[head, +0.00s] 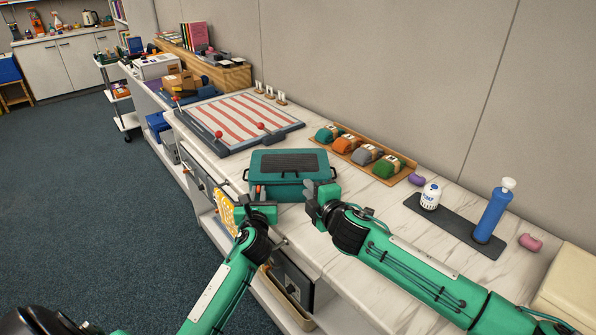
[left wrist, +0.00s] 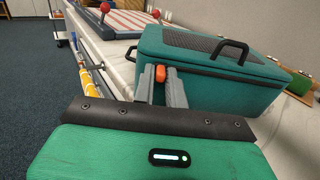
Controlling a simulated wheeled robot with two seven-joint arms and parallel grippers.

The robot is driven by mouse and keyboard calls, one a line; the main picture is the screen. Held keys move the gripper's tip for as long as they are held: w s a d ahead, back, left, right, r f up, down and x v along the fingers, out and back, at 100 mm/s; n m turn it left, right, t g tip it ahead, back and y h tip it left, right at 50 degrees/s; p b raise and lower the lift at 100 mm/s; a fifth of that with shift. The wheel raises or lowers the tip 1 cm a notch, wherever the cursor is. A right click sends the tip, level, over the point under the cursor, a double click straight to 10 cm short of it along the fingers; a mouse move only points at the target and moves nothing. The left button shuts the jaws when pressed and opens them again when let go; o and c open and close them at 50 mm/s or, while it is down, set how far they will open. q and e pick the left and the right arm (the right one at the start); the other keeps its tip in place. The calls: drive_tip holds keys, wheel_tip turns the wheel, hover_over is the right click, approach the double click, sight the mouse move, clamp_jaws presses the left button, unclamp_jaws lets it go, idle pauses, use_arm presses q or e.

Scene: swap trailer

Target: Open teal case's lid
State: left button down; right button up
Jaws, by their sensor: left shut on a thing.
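The teal case (head: 290,188) sits on the marble-look counter with its lid (head: 262,155) down. The lid has a dark ribbed panel on top. In the left wrist view the case (left wrist: 220,90) shows black side handles. My left gripper (head: 257,193) is at the left part of the case's front. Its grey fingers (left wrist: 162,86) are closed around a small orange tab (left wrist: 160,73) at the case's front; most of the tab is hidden. My right gripper (head: 314,188) is close to the case's front right corner, and its finger gap is not clear.
A red-and-white striped board (head: 240,117) lies behind and left of the case. A wooden tray (head: 365,153) of coloured bundles is at the back right. A dark mat (head: 452,229) with a white bottle (head: 430,197) and a blue bottle (head: 493,214) is at the right.

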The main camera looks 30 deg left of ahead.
drive_tip(key=x, duration=1.1)
drive_tip(key=shift+r, duration=0.1)
clamp_jaws()
